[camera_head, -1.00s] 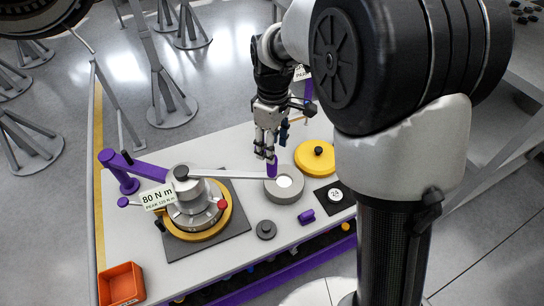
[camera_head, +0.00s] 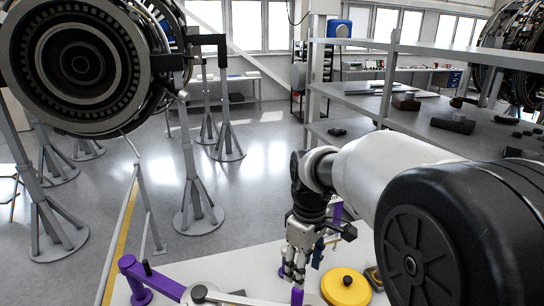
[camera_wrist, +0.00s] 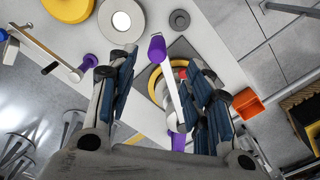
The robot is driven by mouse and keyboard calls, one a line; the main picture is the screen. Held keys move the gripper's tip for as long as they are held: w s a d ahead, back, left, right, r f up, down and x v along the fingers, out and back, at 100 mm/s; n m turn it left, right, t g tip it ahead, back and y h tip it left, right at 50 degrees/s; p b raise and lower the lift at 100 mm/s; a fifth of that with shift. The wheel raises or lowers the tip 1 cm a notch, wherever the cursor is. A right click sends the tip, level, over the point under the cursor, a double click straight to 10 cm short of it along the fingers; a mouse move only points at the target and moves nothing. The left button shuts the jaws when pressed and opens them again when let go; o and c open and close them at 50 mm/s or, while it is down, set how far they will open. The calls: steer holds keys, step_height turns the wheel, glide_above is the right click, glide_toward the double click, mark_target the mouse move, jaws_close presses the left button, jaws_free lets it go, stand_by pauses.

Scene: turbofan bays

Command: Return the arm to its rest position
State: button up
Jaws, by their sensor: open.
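My gripper (camera_head: 294,268) hangs fingers down over the white workbench (camera_head: 240,262) in the head view, at the end of my arm. In the wrist view my gripper (camera_wrist: 160,105) has its blue-padded fingers spread wide apart, with nothing held between them. A lever with a purple end (camera_wrist: 157,48) shows between the fingers in that view, below the gripper; I cannot tell the exact gap. The lever's purple tip (camera_head: 297,296) also shows below the fingers in the head view.
A yellow round lid (camera_head: 345,287) lies right of the gripper. A purple arm fixture (camera_head: 150,278) stands at left. An orange bin (camera_wrist: 247,103) sits at the bench's edge. A large engine (camera_head: 80,62) on stands is at left; grey shelves (camera_head: 440,135) stand at right.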

steer(key=s+d+f+m+t+b, duration=0.1)
steer(key=s+d+f+m+b, duration=0.1)
steer(key=s, duration=0.5)
steer(key=s+d+f+m+t+b, duration=0.1)
steer(key=s+f+m+t+b, duration=0.1)
steer(key=s+b, duration=0.5)
steer(key=s+d+f+m+t+b, duration=0.1)
steer(key=s+f+m+b, duration=0.3)
steer(key=s, duration=0.5)
steer(key=shift+s+d+f+m, duration=0.15)
steer(key=shift+d+f+m, duration=0.1)
steer(key=shift+d+m, duration=0.6)
steer(key=shift+a, duration=0.1)
stand_by(0.5)
